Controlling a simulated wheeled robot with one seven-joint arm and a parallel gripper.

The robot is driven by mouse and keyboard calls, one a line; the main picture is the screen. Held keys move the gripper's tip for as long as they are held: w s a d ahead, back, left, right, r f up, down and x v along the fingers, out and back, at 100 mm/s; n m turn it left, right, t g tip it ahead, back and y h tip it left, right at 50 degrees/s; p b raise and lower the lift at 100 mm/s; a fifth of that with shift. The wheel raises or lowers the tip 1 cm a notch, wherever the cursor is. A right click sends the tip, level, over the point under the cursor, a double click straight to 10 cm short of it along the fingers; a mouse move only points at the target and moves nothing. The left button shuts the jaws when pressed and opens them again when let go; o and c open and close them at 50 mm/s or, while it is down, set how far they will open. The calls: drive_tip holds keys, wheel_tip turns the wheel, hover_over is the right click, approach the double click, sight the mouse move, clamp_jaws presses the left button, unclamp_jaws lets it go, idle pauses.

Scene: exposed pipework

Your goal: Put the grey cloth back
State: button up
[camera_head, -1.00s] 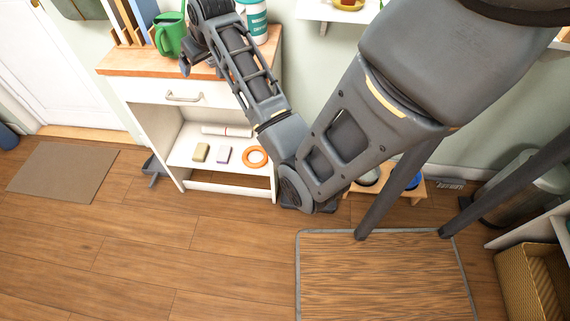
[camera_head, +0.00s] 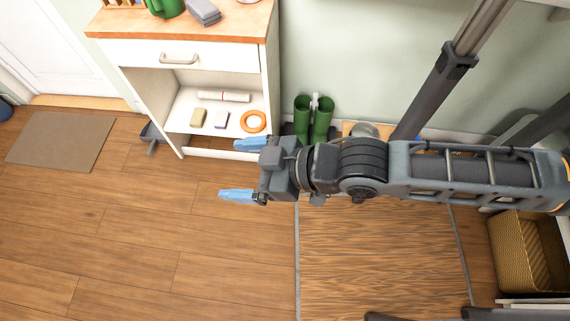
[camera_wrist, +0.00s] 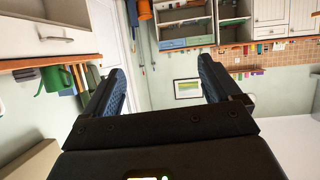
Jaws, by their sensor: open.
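A folded grey cloth (camera_head: 203,12) lies on the wooden top of the white cabinet (camera_head: 271,70), right of the green watering can (camera_head: 165,7). My gripper (camera_head: 241,170) is open and empty, its blue fingers pointing left. It hangs in front of and below the cabinet's open shelf, apart from the cloth. In the wrist view the fingers (camera_wrist: 160,72) stand wide apart with nothing between them.
The shelf holds a white roll (camera_head: 224,96), a yellowish block (camera_head: 198,117), a lilac block (camera_head: 221,119) and an orange ring (camera_head: 253,121). Green boots (camera_head: 321,120) stand right of the cabinet. A woven basket (camera_head: 527,250) is at right. The floor at left is open.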

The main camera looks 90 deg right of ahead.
drive_tip(key=s+a+r+n+t+y, duration=0.1)
drive_tip(key=s+a+r+y, duration=0.1)
drive_tip(key=s+a+r, duration=0.2)
drive_tip(key=shift+s+a+r+n+t+y, duration=0.2)
drive_tip(key=shift+s+r+n+t+y, duration=0.15)
drive_tip(key=shift+s+r, duration=1.6)
drive_tip(key=shift+w+r, duration=0.2)
